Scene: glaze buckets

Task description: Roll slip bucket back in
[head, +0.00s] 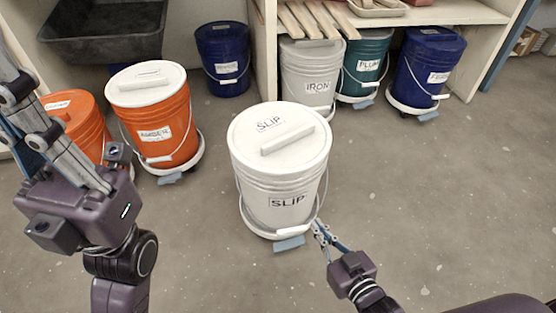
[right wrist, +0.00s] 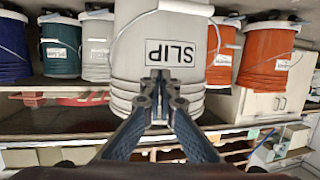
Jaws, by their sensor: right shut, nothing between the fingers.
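The white slip bucket (head: 280,175), with a white lid and two SLIP labels, stands upright on a round white dolly (head: 256,228) on the open floor. The dolly has a blue-grey tab (head: 289,244) at its front. My right gripper (head: 318,228) is shut and empty at the bucket's lower right front; I cannot tell whether it touches. In the right wrist view, the bucket (right wrist: 130,55) appears upside down behind the closed fingers (right wrist: 160,78). My left gripper (head: 18,105) is at the left edge, partly cut off; its jaw state is unclear.
Orange buckets (head: 152,115) stand at left, one on a dolly. A dark blue bucket (head: 223,65) is behind, left of the shelf's upright panel (head: 264,60). The IRON bucket (head: 309,75), a teal bucket (head: 366,65) and another blue bucket (head: 428,65) stand right of it. Floor at right is clear.

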